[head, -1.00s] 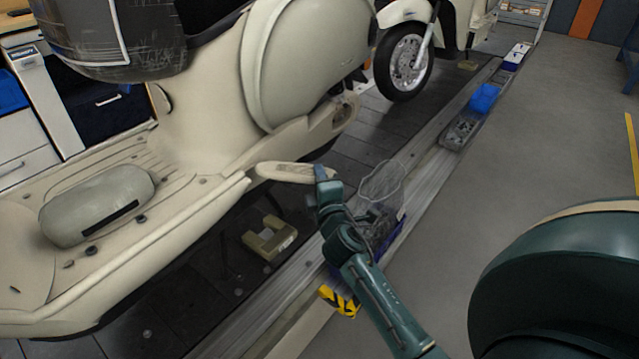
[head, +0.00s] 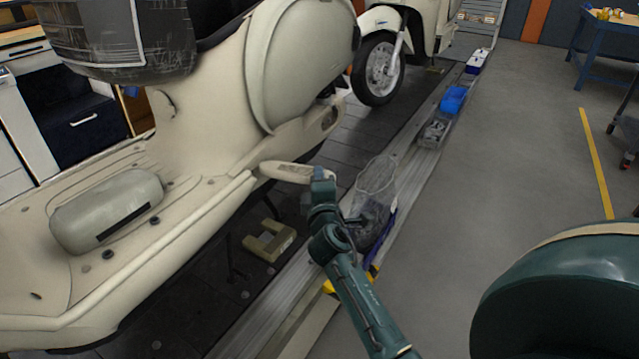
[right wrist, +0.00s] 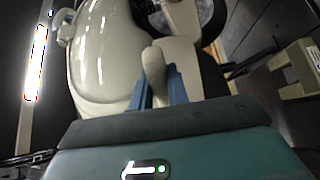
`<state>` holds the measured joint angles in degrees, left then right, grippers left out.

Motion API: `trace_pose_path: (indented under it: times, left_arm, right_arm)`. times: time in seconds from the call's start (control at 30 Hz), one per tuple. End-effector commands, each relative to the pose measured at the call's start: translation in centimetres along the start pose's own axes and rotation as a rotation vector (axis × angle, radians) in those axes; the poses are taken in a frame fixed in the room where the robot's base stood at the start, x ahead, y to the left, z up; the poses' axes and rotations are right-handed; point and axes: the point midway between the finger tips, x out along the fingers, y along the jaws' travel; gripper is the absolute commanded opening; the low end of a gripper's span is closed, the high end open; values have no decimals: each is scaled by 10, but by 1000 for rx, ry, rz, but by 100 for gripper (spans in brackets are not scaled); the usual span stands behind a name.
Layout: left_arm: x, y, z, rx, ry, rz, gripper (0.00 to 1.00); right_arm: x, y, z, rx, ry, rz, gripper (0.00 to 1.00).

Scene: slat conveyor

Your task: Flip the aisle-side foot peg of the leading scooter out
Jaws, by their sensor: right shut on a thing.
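The near cream scooter (head: 210,120) stands on the dark slat conveyor. Its foot peg (head: 285,171), a pale flat bar, sticks out sideways from the edge of the footboard toward the grey aisle. My right gripper (head: 320,180) is shut on the outer end of the peg. In the right wrist view the peg (right wrist: 155,75) lies between the two blue fingers of the right gripper (right wrist: 160,90). The scooter's body (right wrist: 100,50) is close beside it. The peg's hinge is not clear to see. My left gripper is out of view.
A beige block (head: 270,242) lies on the slats under the peg. A second scooter (head: 385,55) stands farther back. The aisle floor (head: 500,150) is clear.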

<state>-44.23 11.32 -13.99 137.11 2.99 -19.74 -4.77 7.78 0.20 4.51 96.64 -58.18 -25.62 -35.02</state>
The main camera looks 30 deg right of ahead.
Motion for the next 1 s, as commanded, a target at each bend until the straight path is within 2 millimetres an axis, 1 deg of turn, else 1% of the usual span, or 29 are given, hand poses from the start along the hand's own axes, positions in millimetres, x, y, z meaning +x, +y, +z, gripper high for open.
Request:
trace_pose_path:
  times: [0.53,0.57,0.7,0.8,1.0]
  left_arm:
    - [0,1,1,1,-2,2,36]
    - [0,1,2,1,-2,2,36]
    - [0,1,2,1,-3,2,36]
    - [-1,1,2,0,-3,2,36]
    - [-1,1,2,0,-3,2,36]
  right_arm:
    - [0,-1,-2,1,-3,-4,0]
    - [0,-1,-2,1,-3,-4,19]
    - [0,-1,-1,1,-3,-3,30]
    - [0,-1,-1,1,-3,-2,38]
    - [1,0,-1,0,-4,-1,38]
